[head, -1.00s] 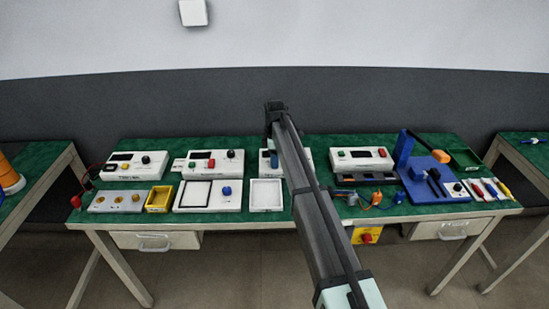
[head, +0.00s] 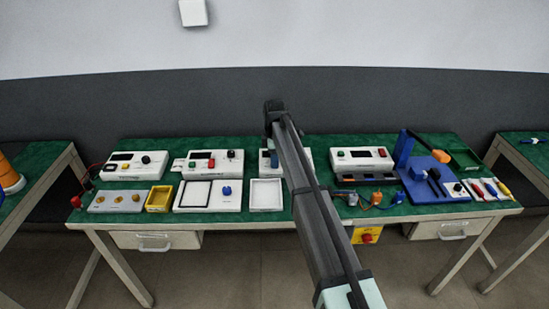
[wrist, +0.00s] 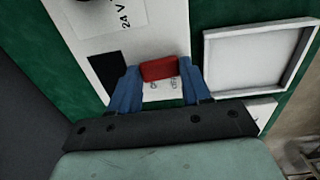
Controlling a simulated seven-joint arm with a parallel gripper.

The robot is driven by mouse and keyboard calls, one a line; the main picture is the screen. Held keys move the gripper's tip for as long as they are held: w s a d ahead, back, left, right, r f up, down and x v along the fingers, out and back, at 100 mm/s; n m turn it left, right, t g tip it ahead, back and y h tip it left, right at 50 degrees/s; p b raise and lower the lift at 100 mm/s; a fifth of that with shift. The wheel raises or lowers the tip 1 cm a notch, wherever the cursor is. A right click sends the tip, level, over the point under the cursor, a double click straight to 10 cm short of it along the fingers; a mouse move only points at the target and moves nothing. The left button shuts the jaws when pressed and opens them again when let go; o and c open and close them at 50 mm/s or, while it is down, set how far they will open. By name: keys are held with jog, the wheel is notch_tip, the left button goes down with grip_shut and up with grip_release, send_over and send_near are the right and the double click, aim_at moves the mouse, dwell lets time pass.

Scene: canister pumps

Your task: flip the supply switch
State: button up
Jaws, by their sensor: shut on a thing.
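The supply unit is a white box (wrist: 152,24) with a "24 V" label and a black panel, seen in the wrist view. A red rocker switch (wrist: 158,68) sits on it, with small lettering just below. My gripper (wrist: 159,80) has its blue fingers on either side of the red switch and is shut on it. In the head view the white box (head: 306,156) stands at the back middle of the bench, mostly hidden behind my arm. The switch is hidden there.
A white open tray (head: 266,195) lies in front of the box. Other white instruments (head: 215,163) (head: 362,158) stand left and right. A white panel with a blue knob (head: 226,190) is at front left, and a blue stand (head: 432,182) at right.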

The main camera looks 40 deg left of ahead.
jog(key=o, duration=1)
jog(key=shift+o, duration=0.2)
notch_tip(320, 180, up, 14)
jog(key=shift+s+d+f, duration=0.1)
